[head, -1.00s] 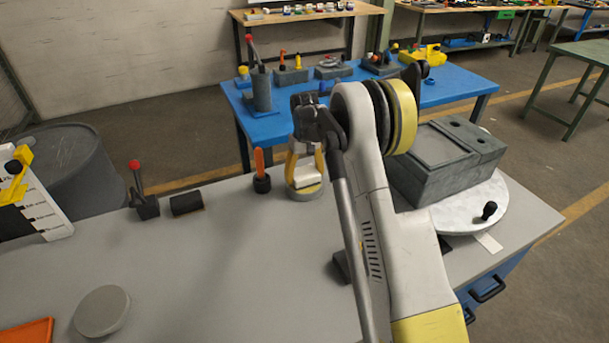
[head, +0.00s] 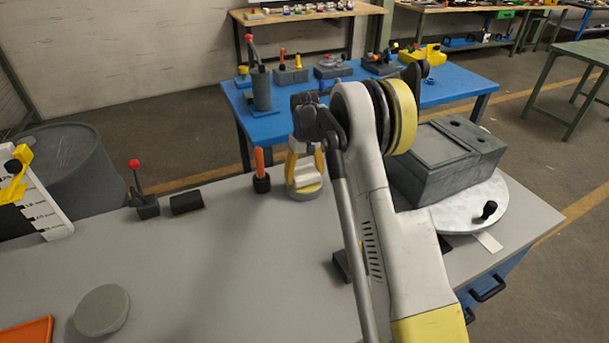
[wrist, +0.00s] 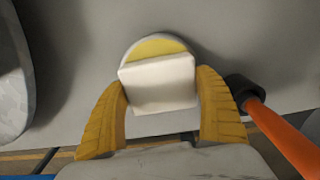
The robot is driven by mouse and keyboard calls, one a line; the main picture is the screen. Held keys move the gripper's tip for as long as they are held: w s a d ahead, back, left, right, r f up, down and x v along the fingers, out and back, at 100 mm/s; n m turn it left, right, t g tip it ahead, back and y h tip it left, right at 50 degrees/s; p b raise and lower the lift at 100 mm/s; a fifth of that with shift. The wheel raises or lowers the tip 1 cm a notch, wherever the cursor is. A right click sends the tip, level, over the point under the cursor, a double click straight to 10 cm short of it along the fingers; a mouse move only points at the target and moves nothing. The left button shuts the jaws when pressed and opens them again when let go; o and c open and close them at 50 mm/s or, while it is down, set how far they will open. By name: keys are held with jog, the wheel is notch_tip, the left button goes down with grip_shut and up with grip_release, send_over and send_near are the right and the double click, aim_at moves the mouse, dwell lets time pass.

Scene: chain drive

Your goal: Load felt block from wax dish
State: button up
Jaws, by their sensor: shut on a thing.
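The white felt block (wrist: 160,83) is between the two yellow fingers of my gripper (wrist: 161,100) in the wrist view, and the fingers are shut on its sides. Below the block is the wax dish (wrist: 158,47), round and grey with yellow wax, partly hidden by the block. In the head view my gripper (head: 305,170) points down over the wax dish (head: 305,194) on the grey bench, with the felt block (head: 307,181) low between the fingers. I cannot tell whether the block touches the wax.
An orange-handled tool in a black holder (head: 261,172) stands close to the left of the dish. A round turntable (head: 480,225) carries a grey box (head: 445,160) at right. A grey disc (head: 101,311) lies at front left.

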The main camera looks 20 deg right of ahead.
aim_at(304, 172)
jog(key=shift+r+p, duration=2)
jog(key=shift+r, duration=1.5)
